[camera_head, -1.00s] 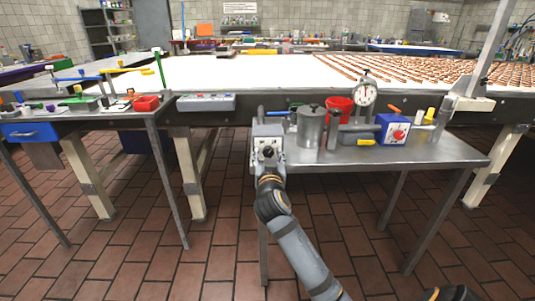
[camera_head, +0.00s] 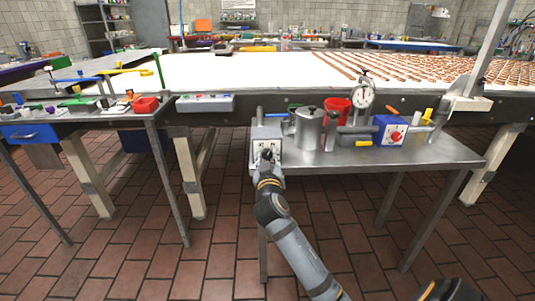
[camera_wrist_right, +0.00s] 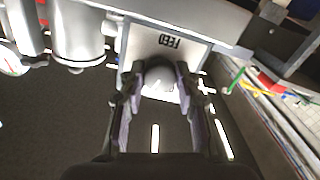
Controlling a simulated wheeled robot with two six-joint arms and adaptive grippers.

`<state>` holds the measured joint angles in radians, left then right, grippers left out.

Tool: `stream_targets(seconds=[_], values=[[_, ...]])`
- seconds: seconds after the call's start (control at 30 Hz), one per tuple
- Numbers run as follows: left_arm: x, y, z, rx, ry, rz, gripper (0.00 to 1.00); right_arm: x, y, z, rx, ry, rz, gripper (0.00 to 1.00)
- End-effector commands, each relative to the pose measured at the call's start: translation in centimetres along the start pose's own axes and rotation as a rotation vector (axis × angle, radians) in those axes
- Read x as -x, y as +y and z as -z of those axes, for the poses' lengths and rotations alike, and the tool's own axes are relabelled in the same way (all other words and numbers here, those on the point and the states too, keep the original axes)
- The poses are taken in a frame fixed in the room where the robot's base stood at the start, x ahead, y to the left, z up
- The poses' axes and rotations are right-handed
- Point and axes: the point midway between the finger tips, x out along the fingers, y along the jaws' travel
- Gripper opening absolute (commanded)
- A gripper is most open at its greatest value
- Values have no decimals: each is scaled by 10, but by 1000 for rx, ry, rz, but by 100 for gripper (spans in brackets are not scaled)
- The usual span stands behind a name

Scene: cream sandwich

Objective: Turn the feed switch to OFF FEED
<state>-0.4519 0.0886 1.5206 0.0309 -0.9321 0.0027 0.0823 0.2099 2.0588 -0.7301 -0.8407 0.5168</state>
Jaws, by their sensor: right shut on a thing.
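The feed switch box (camera_head: 258,134) is a light grey box at the left end of the steel side table. In the right wrist view its pale front panel (camera_wrist_right: 141,42) shows upside down with the word FEED. My right gripper (camera_head: 267,155) is at the front of this box. In the wrist view my right gripper (camera_wrist_right: 160,82) has its two fingers on either side of a rounded grey knob (camera_wrist_right: 158,76) and is shut on it. The fingers partly hide the knob, and its pointing direction and the position marks cannot be read. My left gripper is not in view.
On the steel table (camera_head: 345,161), right of the box, stand a metal pot (camera_head: 309,130), a red container (camera_head: 337,108), a dial gauge (camera_head: 361,96) and a blue box with a red knob (camera_head: 388,129). A white conveyor (camera_head: 250,72) runs behind. Open floor lies in front.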

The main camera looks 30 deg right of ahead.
Motion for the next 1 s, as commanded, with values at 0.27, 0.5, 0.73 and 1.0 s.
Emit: stream_targets(seconds=[0.27,0.5,0.73,1.0], values=[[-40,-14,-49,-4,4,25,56,0,1,4,262,-2,1,1],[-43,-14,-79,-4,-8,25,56,0,1,4,489,-1,2,1],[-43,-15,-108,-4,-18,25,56,0,1,4,684,0,2,1],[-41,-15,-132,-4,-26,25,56,0,1,2,851,0,2,1]])
